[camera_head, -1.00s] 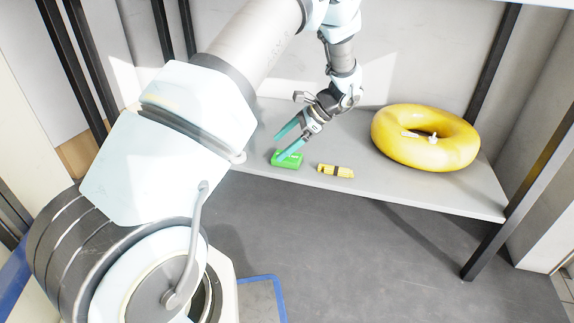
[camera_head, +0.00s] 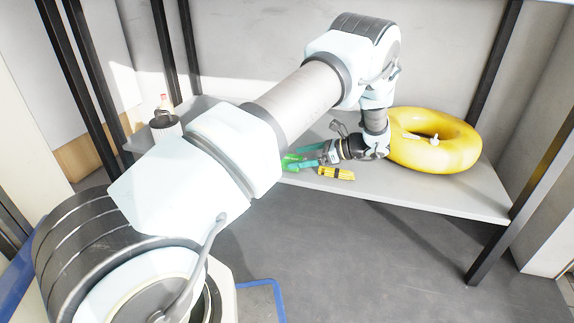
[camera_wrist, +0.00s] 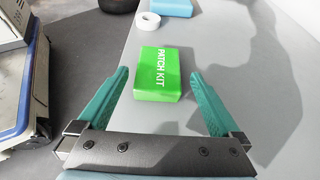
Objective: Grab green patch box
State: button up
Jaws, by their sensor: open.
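The green patch box (camera_wrist: 158,74), marked "PATCH KIT", lies flat on the grey shelf (camera_wrist: 220,42). In the wrist view it sits between and slightly ahead of my gripper's (camera_wrist: 155,84) two teal fingers. The fingers are spread wide, with a gap on each side of the box, and hold nothing. In the head view the box (camera_head: 292,162) is partly hidden by my arm and fingers. My gripper (camera_head: 305,156) reaches in low from the right there, its fingers pointing left at the box.
A yellow and black item (camera_head: 336,173) lies just right of the box near the shelf's front edge. A yellow ring (camera_head: 432,158) stands close to my wrist on the right. A white tape roll (camera_wrist: 147,21) and a blue object (camera_wrist: 171,8) lie beyond the box. A dark container (camera_head: 165,127) stands at the left.

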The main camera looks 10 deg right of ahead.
jog(key=b+x, duration=0.2)
jog(key=x, duration=0.3)
jog(key=shift+s+r, duration=0.1)
jog(key=shift+s, duration=0.05)
jog(key=c, duration=1.3)
jog(key=shift+o, duration=0.2)
jog(key=shift+r, duration=0.15)
